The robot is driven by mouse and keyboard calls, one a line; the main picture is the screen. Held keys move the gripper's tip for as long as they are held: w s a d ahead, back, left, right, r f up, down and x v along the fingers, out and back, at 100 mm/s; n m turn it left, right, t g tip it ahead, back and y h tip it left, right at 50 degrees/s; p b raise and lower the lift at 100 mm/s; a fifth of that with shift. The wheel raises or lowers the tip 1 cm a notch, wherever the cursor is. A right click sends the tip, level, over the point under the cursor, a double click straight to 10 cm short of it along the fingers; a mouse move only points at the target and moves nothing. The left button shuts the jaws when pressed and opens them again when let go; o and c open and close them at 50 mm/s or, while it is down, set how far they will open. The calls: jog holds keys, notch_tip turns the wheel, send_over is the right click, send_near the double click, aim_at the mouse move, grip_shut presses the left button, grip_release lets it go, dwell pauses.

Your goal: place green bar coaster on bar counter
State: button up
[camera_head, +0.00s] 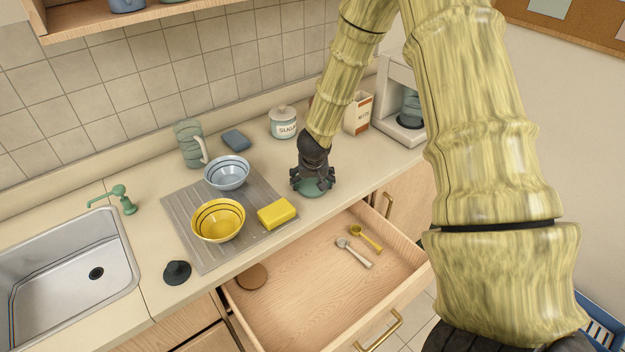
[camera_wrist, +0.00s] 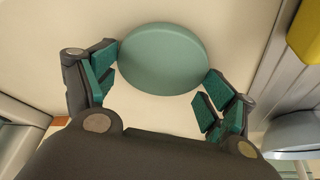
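The green round coaster (camera_head: 317,188) lies on the beige counter (camera_head: 345,167), to the right of the yellow sponge and behind the open drawer. My gripper (camera_head: 312,183) points down right over it and hides part of it. In the wrist view the coaster (camera_wrist: 164,60) shows as a plain green disc just ahead of and partly between the fingertips. My gripper (camera_wrist: 160,88) is open there, its teal pads wide apart on either side of the disc. I cannot tell whether the pads touch its rim.
A yellow sponge (camera_head: 277,213), a yellow bowl (camera_head: 218,220) and a blue bowl (camera_head: 227,173) are on the metal drainboard (camera_head: 184,208). The open drawer (camera_head: 320,300) holds a brown disc and two scoops. A sugar jar (camera_head: 284,123) and carton (camera_head: 358,113) stand behind.

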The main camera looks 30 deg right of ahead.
jog(key=shift+o, duration=1.1)
jog(key=shift+r, duration=0.35)
jog(key=v, duration=1.1)
jog(key=shift+s+r, duration=0.2)
jog(key=shift+r, duration=0.1)
jog(key=shift+a, duration=0.1)
